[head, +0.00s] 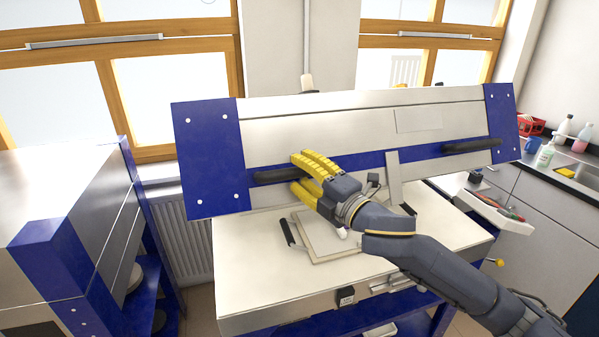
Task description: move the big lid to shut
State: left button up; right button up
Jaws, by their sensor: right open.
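The big lid (350,125) of the kiln is a wide silver panel with blue ends and a blue strip. It stands raised and tilted up over the pale kiln body (262,262). A black handle sits on the lid's left (275,177) and another on its right (470,146). My right gripper (298,174), with yellow fingers, is open at the left handle. One finger is above the handle and one below; the handle's right end is hidden by them, and I cannot tell whether they touch it. My left gripper is not in view.
A pale square board (325,240) and a black-handled tool (287,232) lie on the kiln top below the lid. A white tray (492,212) with small tools is at the right. A blue and steel unit (75,235) stands close at the left; a counter with bottles (545,152) is far right.

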grip_shut()
dwell(0.3)
dwell(0.3)
